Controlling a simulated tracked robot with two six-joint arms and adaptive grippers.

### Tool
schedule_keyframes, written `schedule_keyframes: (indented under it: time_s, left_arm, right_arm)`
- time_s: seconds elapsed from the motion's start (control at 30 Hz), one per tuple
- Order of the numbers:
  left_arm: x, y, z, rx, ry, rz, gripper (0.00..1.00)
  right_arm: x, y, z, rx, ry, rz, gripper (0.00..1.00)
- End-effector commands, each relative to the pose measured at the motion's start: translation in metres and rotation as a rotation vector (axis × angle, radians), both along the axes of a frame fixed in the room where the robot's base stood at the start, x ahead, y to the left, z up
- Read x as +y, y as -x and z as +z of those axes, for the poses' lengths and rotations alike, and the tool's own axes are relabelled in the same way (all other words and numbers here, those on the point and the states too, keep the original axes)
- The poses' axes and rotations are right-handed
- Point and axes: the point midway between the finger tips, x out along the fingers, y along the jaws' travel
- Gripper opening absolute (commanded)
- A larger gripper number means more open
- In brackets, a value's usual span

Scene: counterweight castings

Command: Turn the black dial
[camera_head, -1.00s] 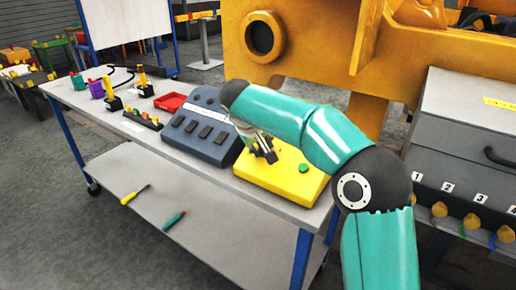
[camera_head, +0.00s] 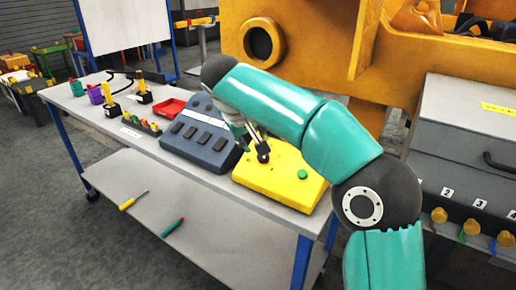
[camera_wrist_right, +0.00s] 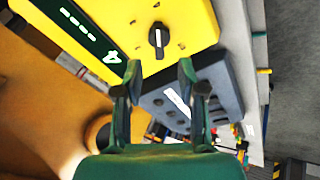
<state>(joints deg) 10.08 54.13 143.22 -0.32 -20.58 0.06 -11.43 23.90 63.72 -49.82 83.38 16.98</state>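The black dial (camera_wrist_right: 158,38) has a white pointer line and sits on the yellow box (camera_wrist_right: 192,14), upright in the right wrist view. In the head view the yellow box (camera_head: 280,186) stands at the near right end of the bench top. My right gripper (camera_wrist_right: 160,72) is open and empty; the dial appears beyond its fingertips, between them, with no contact visible. In the head view the right gripper (camera_head: 256,143) is over the box's far left part, partly behind my arm, and the dark dial and fingers there are hard to tell apart. My left gripper is out of view.
A green button (camera_head: 303,174) is on the yellow box. A blue-grey panel (camera_head: 203,134) stands close to its left. A red tray (camera_head: 170,107) and several small items lie farther left. A grey cabinet (camera_head: 465,120) and an orange machine (camera_head: 310,45) stand right and behind.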

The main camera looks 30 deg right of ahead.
Motion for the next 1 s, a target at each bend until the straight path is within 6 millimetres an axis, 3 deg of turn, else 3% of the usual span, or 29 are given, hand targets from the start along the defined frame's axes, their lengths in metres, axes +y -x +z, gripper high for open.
schedule_keyframes:
  time_s: [0.1,0.3,1.0]
  left_arm:
    - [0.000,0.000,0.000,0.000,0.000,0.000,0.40]
    - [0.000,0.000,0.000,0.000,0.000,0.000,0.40]
    - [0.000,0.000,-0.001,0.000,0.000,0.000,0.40]
  right_arm:
    - [0.010,0.006,0.017,-0.002,-0.001,0.001,0.40]
    - [0.016,0.011,0.029,0.002,0.000,0.000,0.40]
    - [0.016,0.013,0.030,0.003,0.000,-0.004,0.40]
